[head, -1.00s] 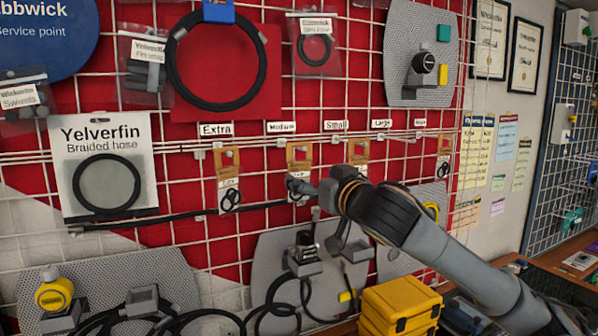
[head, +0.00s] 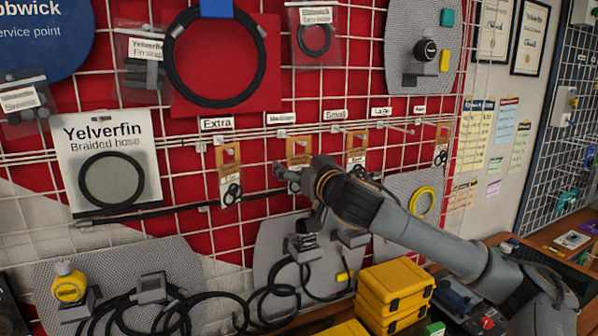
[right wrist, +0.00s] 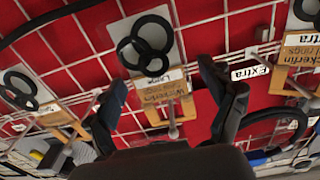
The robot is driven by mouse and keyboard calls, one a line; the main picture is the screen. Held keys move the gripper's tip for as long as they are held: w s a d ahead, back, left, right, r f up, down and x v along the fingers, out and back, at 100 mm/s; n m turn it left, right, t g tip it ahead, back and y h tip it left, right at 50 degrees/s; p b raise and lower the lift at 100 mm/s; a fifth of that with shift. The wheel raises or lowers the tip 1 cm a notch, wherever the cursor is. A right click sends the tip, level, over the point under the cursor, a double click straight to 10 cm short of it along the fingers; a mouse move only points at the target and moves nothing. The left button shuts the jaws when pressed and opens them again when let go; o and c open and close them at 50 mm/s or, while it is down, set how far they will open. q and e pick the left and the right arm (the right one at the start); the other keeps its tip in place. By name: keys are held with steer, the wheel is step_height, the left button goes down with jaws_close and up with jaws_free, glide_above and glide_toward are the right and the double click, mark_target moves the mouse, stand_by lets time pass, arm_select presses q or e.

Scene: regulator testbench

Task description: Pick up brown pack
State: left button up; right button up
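Several brown packs with black rings hang on hooks in a row across the red grid wall. One brown pack (head: 298,152) hangs behind my right gripper (head: 282,177), which partly hides its lower part. In the right wrist view, which is upside down, this brown pack (right wrist: 158,88) and its black rings (right wrist: 145,45) lie between the two spread fingers of my right gripper (right wrist: 162,80). The fingers look apart from it. Other brown packs hang to the left (head: 228,157) and right (head: 357,147). My left gripper is not in view.
Metal hooks (head: 395,128) and label strips (head: 336,114) stick out along the row. A Yelverfin braided hose pack (head: 106,125) hangs at left. Yellow cases (head: 396,285) and grey boards with black hoses stand below. The neighbouring packs hang close by.

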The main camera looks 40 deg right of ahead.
steer(key=c, duration=0.9)
steer(key=shift+r, duration=0.15)
